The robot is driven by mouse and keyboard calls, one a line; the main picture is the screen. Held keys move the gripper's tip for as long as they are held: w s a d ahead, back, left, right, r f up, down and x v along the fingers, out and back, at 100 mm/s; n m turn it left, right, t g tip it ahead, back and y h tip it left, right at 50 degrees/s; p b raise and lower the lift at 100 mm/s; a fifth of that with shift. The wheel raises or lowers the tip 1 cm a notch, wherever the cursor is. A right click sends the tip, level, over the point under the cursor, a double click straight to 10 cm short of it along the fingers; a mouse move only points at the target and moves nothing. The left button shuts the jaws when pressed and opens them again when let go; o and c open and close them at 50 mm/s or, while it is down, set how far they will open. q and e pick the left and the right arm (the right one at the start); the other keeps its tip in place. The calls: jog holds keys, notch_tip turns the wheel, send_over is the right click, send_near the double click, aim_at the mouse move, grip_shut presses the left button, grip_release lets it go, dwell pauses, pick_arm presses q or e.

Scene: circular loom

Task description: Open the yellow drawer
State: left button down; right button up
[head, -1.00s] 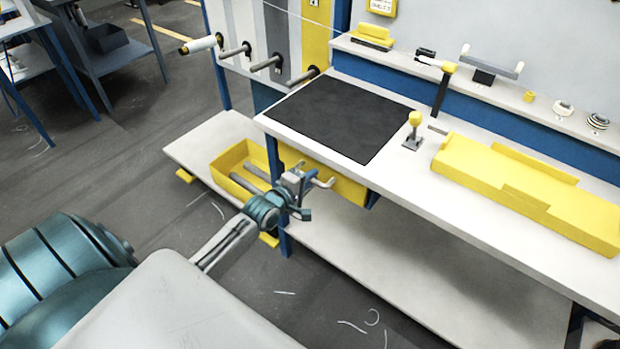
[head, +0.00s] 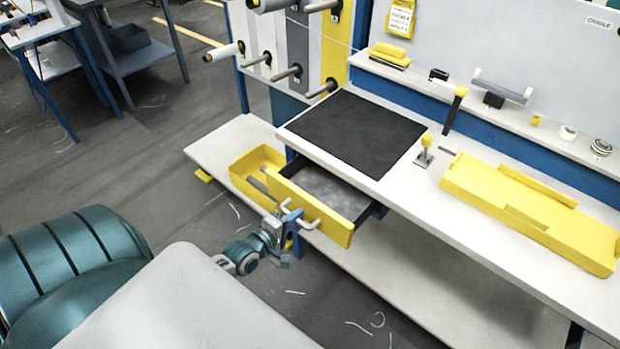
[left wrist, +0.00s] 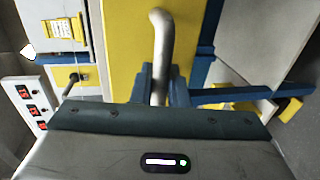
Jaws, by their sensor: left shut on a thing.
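The yellow drawer (head: 335,224) under the worktop is pulled partway out in the head view, and its grey inside shows behind the yellow front. A bent metal handle (head: 309,223) sticks out from the front. My left gripper (head: 291,217) is shut on this handle. In the left wrist view the handle (left wrist: 160,60) runs down between the blue fingers (left wrist: 158,88), with the yellow drawer front (left wrist: 125,45) behind it. My right gripper is not in view.
A yellow bin (head: 243,172) stands on the low white shelf (head: 215,150) left of the drawer. Open floor lies in front.

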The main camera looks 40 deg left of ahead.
pick_arm(q)
jog(key=d+f+p+v, duration=0.1)
jog(key=f+v, duration=0.1)
jog(key=v, duration=0.8)
jog(key=shift+s+a, duration=0.2)
jog(key=shift+a, duration=0.25)
jog(key=shift+f, duration=0.1)
jog(key=c, duration=1.5)
grip_release()
jog(key=shift+w, duration=0.1)
jog(key=d+v, duration=0.1)
jog(key=v, duration=0.9)
jog(key=shift+s+a, duration=0.45)
